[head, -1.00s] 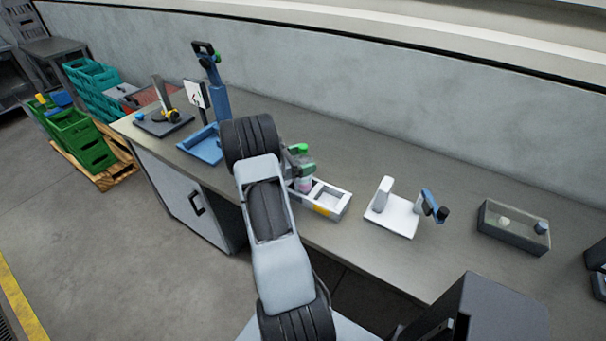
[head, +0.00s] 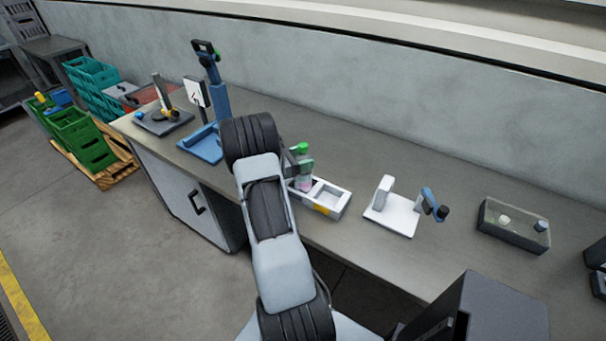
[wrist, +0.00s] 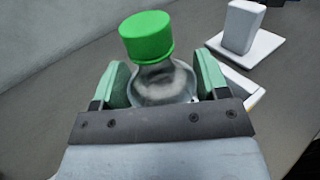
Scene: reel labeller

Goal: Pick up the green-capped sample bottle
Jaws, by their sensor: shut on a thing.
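The green-capped sample bottle (wrist: 160,82) is clear with a bright green screw cap and stands between the two green finger pads of my gripper (wrist: 163,85) in the wrist view. The jaws are shut on the bottle's body just below its shoulder. In the head view the bottle (head: 303,184) shows its green cap and a pinkish lower part, at the left end of a white two-compartment holder (head: 334,208). My gripper (head: 302,165) is partly hidden behind my arm there. I cannot tell whether the bottle's base still touches the holder.
To the right on the bench (head: 400,160) are a white stand with a blue arm (head: 392,219) and a grey clear-topped box (head: 512,228). To the left are a blue stand (head: 221,102) with a blue tray (head: 203,147) and a dark device (head: 163,122). Bench behind the holder is clear.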

